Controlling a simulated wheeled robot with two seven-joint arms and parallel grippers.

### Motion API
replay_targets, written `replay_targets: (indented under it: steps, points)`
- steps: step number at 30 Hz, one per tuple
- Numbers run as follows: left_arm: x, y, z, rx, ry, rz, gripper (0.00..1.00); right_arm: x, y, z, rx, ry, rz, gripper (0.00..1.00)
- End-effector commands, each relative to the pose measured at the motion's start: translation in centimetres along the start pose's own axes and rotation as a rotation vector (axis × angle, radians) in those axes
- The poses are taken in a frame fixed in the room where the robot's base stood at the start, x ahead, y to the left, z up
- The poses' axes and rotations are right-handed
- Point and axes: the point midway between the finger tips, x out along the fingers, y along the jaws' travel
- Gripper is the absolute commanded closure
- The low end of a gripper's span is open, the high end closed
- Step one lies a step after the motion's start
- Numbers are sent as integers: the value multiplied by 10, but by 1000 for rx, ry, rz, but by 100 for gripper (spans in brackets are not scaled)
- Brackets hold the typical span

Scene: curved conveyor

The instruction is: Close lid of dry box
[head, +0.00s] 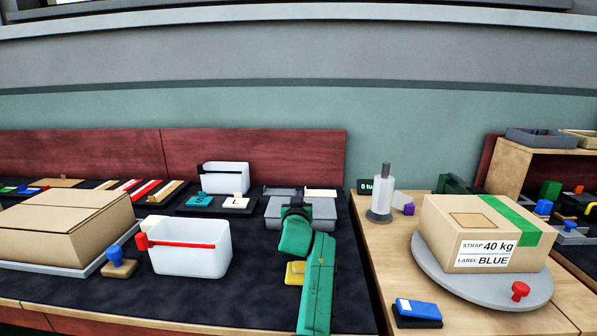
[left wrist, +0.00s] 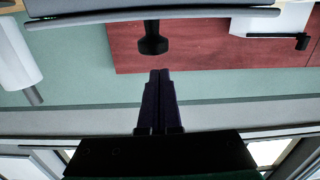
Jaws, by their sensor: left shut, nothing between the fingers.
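A low grey box (head: 325,212), which I take to be the dry box, sits on the dark bench mat in the head view. My green left arm covers part of its front. My left gripper (head: 295,206) is at the box, and its shut, empty fingers also show in the left wrist view (left wrist: 157,100). That view looks upside down. It shows a grey lid edge (left wrist: 90,19) with a black knob (left wrist: 152,42) just beyond the fingertips, apparently apart from them. I cannot tell whether the lid is fully down. My right gripper is not in view.
A white bin with a red band (head: 190,255) and a yellow object (head: 294,272) stand near my left arm. Another white bin (head: 226,180) stands behind left. Right, a wooden table holds a white roll (head: 382,192) and a carton (head: 485,235) on a grey turntable (head: 440,280).

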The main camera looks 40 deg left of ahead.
Motion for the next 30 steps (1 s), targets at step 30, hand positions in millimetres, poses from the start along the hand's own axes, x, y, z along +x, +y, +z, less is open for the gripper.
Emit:
replay_targets:
  steps: [30]
  points:
    - [-6, 9, -188, 2, 0, 0, 100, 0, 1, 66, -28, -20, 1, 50]
